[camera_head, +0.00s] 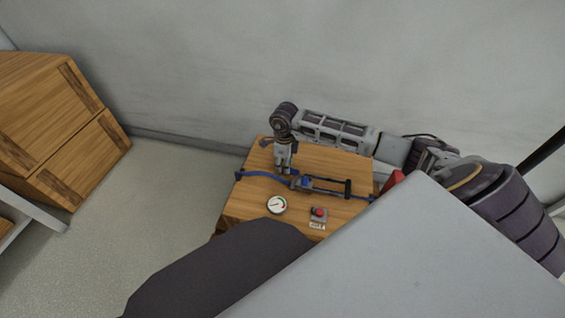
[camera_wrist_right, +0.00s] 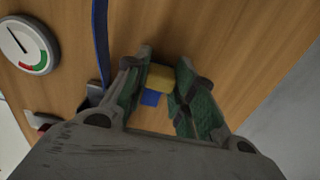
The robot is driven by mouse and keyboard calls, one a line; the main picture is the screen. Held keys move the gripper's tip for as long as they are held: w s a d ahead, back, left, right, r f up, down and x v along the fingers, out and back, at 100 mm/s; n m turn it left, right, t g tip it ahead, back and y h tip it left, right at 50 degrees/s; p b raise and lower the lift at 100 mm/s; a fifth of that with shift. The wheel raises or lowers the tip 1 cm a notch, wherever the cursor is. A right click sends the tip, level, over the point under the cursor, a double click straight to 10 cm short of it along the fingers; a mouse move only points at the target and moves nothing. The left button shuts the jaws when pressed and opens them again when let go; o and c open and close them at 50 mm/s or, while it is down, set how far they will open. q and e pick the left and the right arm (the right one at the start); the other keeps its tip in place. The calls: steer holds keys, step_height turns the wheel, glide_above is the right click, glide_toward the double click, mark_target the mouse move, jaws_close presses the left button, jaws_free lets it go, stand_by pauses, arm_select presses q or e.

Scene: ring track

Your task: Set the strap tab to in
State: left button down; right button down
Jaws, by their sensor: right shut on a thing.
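The blue strap (camera_head: 258,175) lies across the wooden table top, with a dark ratchet or buckle frame (camera_head: 327,188) along its right part. In the right wrist view the strap (camera_wrist_right: 101,40) runs up beside my fingers. My right gripper (camera_head: 284,168) reaches down to the strap just left of the buckle. In the right wrist view my right gripper (camera_wrist_right: 168,82) is shut on a yellow tab (camera_wrist_right: 160,77), with a small blue piece (camera_wrist_right: 151,98) next to it. The fingers hide part of the tab. My left gripper is not in view.
A round gauge (camera_head: 277,204) and a red button on a grey box (camera_head: 318,214) sit on the near part of the table (camera_head: 245,207). A red object (camera_head: 393,181) is at the table's right. Wooden crates (camera_head: 60,125) stand at the left. A grey wall is behind.

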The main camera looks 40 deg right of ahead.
steer(key=c, duration=1.2)
jaws_free()
steer(key=shift+s+d, duration=0.2)
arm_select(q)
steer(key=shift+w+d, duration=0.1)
arm_select(e)
steer(key=shift+o, duration=0.2)
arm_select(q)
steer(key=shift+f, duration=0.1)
arm_select(e)
step_height(320, 180, up, 12)
arm_select(q)
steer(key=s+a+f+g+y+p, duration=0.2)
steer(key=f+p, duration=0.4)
steer(key=p, duration=0.3)
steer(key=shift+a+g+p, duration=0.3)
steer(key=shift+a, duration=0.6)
arm_select(e)
step_height(320, 180, up, 10)
steer(key=shift+f, duration=0.15)
